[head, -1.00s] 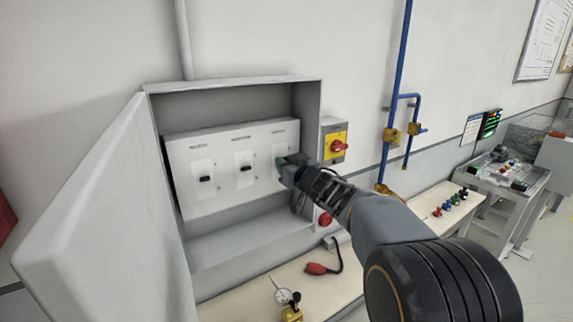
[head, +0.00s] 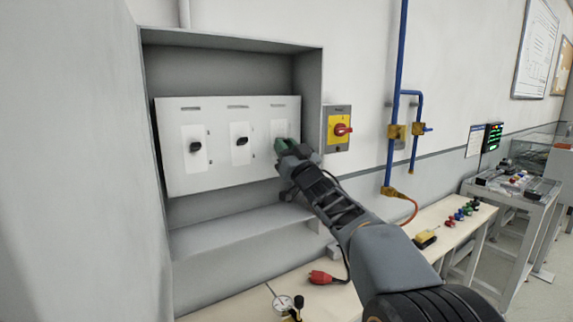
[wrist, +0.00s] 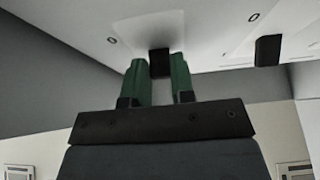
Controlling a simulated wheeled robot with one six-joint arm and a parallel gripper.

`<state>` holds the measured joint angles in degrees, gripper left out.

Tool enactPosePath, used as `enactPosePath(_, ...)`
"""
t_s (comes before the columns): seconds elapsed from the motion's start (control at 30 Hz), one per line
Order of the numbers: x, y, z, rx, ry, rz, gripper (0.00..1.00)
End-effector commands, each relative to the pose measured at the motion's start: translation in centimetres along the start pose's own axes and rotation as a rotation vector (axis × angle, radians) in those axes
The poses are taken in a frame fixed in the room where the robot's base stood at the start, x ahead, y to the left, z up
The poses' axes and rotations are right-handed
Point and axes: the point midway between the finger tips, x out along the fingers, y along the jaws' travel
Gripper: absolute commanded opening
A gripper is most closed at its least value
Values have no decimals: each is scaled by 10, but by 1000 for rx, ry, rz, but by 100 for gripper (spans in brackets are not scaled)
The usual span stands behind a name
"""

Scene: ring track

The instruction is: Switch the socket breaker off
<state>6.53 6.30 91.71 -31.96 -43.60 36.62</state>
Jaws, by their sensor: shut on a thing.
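An open grey cabinet (head: 230,55) holds a white panel (head: 220,179) with three breakers in a row. The left breaker (head: 195,165) and middle breaker (head: 241,156) each show a black toggle. The labels above them are too small to read, so I cannot tell which is the socket breaker. My gripper (head: 282,145) is at the right breaker (head: 279,127) and hides its toggle in the head view. In the wrist view, its green fingers are shut on a black toggle (wrist: 159,62), one on each side.
The cabinet door (head: 80,170) stands open at the left. A yellow switch box with a red knob (head: 339,129) and blue pipes (head: 399,70) are on the wall to the right. A bench below holds a red plug (head: 320,277) and a dial gauge (head: 283,302).

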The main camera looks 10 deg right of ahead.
Motion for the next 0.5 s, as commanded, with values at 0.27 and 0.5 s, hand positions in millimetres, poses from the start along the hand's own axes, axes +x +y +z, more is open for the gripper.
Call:
enactPosePath(0.27, -1, 0, 5, 1, 52, 1, 0)
enactPosePath(0.5, 0, 0, 3, 1, 59, 1, 0)
